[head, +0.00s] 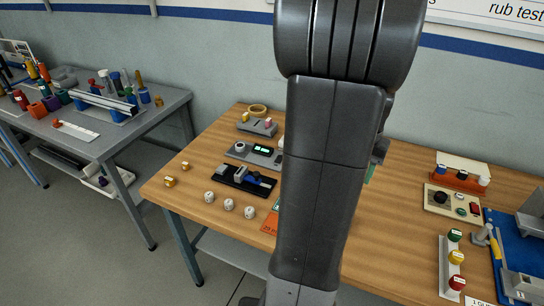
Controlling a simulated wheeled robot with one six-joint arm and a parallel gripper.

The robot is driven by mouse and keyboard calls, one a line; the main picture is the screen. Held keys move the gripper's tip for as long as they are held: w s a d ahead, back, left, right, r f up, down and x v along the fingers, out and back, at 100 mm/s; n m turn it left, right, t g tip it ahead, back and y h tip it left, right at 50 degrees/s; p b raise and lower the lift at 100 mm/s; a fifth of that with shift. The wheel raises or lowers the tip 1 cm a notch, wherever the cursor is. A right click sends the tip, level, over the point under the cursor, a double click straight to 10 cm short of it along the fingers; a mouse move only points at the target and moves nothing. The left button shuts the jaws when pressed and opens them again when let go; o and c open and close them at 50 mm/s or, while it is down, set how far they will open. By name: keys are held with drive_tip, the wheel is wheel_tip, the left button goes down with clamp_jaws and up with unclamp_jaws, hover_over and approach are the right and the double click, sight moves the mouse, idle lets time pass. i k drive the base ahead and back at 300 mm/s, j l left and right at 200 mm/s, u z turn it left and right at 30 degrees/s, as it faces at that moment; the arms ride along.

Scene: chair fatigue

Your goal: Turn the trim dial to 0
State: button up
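Two devices with round controls are in the head view, and I cannot tell by label which bears the trim dial. A beige control box (453,203) at the right of the wooden table has a black knob (440,197), a green button and a red switch. A grey device with a lit green display (263,149) stands left of my arm, with a pale round part (240,147) on it. Scale marks and dial settings are too small to read. My gripper is not visible; my own arm fills the middle of the view and hides the table's centre.
White dice-like cubes (229,205) and a black fixture (243,180) lie at the left of the table. Coloured buttons on a grey strip (456,257) and a blue tray (510,243) are at the right. A grey bench (100,140) stands apart at the left.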

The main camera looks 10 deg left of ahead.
sight(240, 147)
drive_tip(key=i+j+u, duration=0.2)
drive_tip(key=j, duration=0.2)
drive_tip(key=i+j+u, duration=0.2)
drive_tip(key=j, duration=0.15)
drive_tip(key=i+j+u, duration=0.2)
drive_tip(key=j, duration=0.15)
